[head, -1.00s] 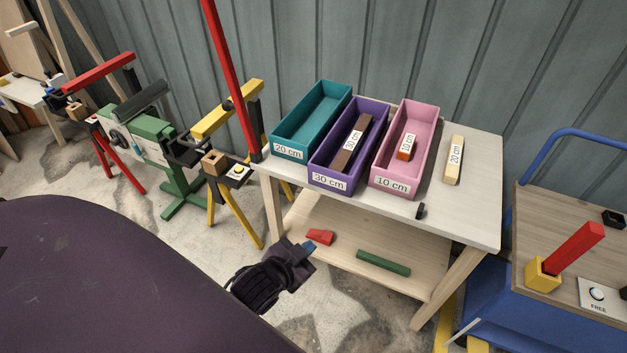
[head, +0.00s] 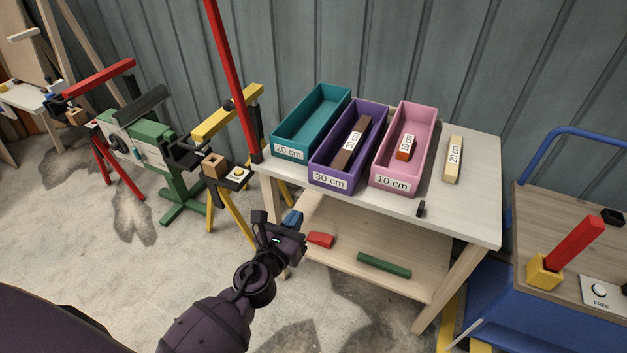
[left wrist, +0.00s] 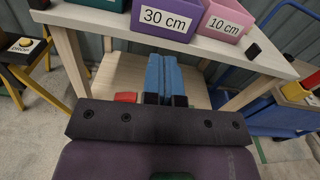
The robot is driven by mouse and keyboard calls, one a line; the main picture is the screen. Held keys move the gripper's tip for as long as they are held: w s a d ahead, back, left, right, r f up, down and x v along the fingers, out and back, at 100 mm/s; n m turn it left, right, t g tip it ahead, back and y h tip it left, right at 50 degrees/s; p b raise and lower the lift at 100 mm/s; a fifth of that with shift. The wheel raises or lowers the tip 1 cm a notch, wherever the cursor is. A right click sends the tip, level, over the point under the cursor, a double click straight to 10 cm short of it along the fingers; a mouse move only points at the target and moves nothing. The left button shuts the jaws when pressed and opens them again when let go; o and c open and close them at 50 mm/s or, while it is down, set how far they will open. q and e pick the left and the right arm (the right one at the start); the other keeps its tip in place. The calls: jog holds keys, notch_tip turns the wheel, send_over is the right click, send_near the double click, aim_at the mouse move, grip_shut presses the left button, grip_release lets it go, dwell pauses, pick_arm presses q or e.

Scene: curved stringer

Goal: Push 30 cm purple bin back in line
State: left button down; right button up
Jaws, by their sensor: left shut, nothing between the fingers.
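The purple bin (head: 323,172), labelled 30 cm, stands on the white table top (head: 463,208) between a teal bin (head: 290,143) and a pink bin (head: 396,183). A brown block (head: 350,146) lies in it. Its front sits slightly nearer the table's front edge than the teal bin's. In the left wrist view the purple bin (left wrist: 160,17) shows at the top, above the fingers. My left gripper (head: 293,218) is in front of and below the table top's edge, apart from the bin. Its blue fingers (left wrist: 165,77) are shut and empty. My right gripper is out of view.
A pale 20 cm block (head: 454,160) lies right of the pink bin. The lower shelf holds a red block (head: 320,239) and a green bar (head: 383,265). A yellow stand (head: 222,120) and a red post (head: 231,78) flank the table's left; a blue cart (head: 506,298) is right.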

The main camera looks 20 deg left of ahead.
pick_arm(q)
jog(key=m, duration=0.1)
send_near(325, 173)
jog(key=w, duration=0.6)
jog(key=shift+w+f, duration=0.1)
jog(key=shift+w, duration=0.7)
